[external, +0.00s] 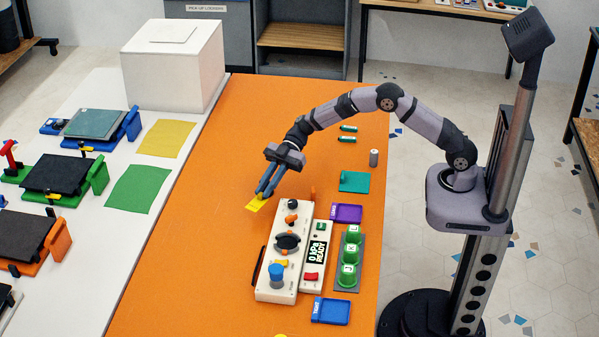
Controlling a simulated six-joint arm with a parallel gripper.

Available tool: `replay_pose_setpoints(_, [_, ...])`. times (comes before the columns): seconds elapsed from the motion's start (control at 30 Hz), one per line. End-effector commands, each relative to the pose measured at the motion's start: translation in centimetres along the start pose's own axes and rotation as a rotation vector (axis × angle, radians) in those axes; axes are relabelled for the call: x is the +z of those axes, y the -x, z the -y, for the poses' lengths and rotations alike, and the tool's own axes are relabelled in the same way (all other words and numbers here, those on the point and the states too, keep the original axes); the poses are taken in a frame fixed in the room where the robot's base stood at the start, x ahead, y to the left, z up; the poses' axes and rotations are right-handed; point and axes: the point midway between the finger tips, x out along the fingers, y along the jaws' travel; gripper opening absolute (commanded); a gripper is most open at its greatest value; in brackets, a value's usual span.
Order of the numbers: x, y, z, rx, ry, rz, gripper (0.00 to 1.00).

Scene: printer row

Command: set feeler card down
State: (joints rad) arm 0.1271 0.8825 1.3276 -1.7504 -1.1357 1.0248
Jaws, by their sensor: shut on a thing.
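The feeler card looks like a small flat yellow piece (256,204) at my gripper's fingertips in the external view. My gripper (263,193) has blue-grey fingers pointing down and is shut on the yellow card. The card sticks out to the left of the fingertips, over the orange table (190,240), just behind the white control box (277,285). I cannot tell whether the card touches the table or hangs a little above it.
A white panel with a display (317,252), a green-knobbed block (349,260), purple tray (346,213), blue tray (331,311) and teal pad (354,182) stand right of the box. Several printers line the white table at left. The orange table's left side is clear.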

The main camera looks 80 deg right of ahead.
Motion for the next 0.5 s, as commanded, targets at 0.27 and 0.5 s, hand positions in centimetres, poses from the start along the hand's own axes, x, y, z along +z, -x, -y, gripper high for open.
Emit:
replay_pose_setpoints(0.27, [1.2, -0.5, 0.0, 0.001, 0.001, 0.0, 0.0])
replay_pose_setpoints(0.5, [2.9, -1.2, 0.0, 0.0, -0.002, 0.001, 0.0])
